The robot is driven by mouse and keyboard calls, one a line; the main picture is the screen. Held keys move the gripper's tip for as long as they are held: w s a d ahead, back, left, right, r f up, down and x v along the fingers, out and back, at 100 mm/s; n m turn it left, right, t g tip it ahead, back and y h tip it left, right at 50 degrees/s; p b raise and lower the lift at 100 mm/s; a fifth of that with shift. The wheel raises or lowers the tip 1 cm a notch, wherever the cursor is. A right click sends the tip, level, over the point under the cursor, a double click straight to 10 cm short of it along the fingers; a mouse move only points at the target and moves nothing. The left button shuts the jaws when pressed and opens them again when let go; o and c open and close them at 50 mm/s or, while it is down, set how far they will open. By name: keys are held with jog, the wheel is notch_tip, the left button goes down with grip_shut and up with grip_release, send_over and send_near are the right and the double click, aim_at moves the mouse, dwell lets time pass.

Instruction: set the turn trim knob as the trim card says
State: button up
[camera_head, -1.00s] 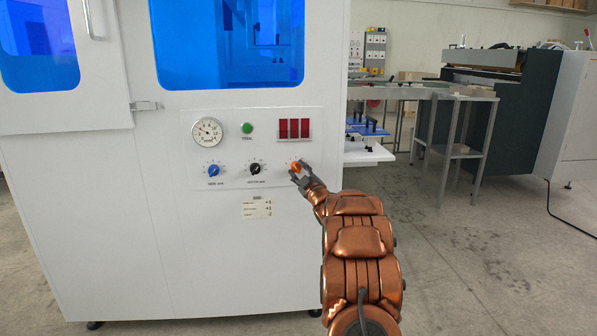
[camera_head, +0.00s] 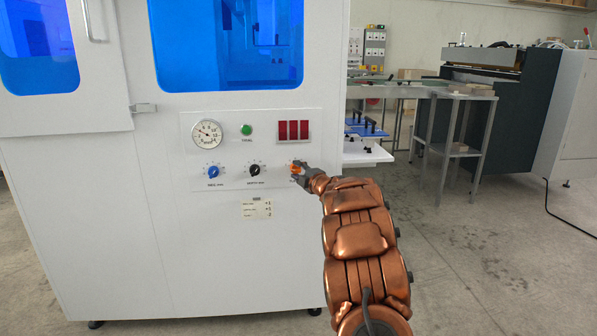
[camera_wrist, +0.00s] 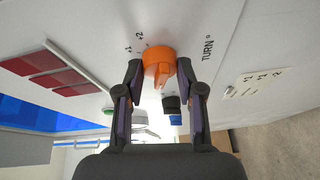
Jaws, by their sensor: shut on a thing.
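The orange turn trim knob (camera_head: 295,168) sits at the right end of the knob row on the white machine's panel. In the wrist view the orange knob (camera_wrist: 158,64) is between my gripper's fingers, beside the printed word TURN and marks reading +1 and +2. My gripper (camera_head: 302,171) is shut on the knob; in the wrist view both fingertips (camera_wrist: 160,72) flank it. The knob's pointer setting is hard to read. The trim card (camera_head: 257,209) is below the panel; it also shows in the wrist view (camera_wrist: 257,84), its figures small.
A blue knob (camera_head: 213,171) and a black knob (camera_head: 254,170) are to the left. Above them are a dial gauge (camera_head: 207,135), a green button (camera_head: 246,130) and a red display (camera_head: 294,130). A table (camera_head: 440,92) stands behind at right.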

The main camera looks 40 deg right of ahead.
dwell(0.5)
jog(key=o, duration=1.2)
jog(key=shift+c, duration=0.2)
jog(key=v, duration=1.2)
